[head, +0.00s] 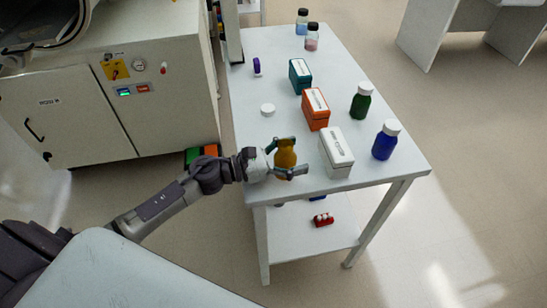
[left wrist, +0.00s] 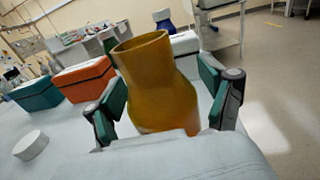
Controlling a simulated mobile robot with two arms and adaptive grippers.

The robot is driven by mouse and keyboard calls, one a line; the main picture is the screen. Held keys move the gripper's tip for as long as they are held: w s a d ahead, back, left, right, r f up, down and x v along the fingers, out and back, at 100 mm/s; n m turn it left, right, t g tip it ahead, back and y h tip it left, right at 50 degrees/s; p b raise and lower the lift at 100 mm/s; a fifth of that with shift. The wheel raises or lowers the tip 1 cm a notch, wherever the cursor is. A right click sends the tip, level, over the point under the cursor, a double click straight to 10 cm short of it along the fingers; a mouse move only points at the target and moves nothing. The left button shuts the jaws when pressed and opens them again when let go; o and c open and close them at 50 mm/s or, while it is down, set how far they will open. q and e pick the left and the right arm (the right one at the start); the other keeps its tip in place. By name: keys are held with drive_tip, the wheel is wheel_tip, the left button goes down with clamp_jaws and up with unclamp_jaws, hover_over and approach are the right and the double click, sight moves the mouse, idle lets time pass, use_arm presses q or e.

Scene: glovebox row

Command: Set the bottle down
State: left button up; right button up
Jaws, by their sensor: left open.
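An amber bottle (head: 285,155) without a cap stands upright near the front edge of the white table (head: 252,95). In the left wrist view the bottle (left wrist: 158,85) fills the middle, with its open mouth at the top. My left gripper (head: 289,158) is open, with one finger on each side of the bottle. In the left wrist view gaps show between the fingers (left wrist: 165,100) and the bottle's upper body; its base is hidden. My right gripper is in neither view.
A white box (head: 336,152) stands just right of the bottle. Orange (head: 316,110) and teal (head: 300,76) boxes stand farther back. Blue (head: 385,141) and green (head: 361,102) bottles are on the right. A white cap (head: 267,110) lies on clear table behind the gripper.

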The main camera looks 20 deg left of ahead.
use_arm(q)
drive_tip(key=b+v, duration=0.2)
drive_tip(key=v, duration=0.8)
drive_tip(key=shift+s+f+b, duration=0.1)
drive_tip(key=shift+f+b, duration=0.1)
drive_tip(key=shift+b, duration=0.15)
drive_tip(key=shift+s+a+r, duration=0.15)
drive_tip(key=shift+s+a, duration=0.25)
drive_tip(key=shift+a, duration=0.1)
drive_tip(key=shift+a, duration=0.1)
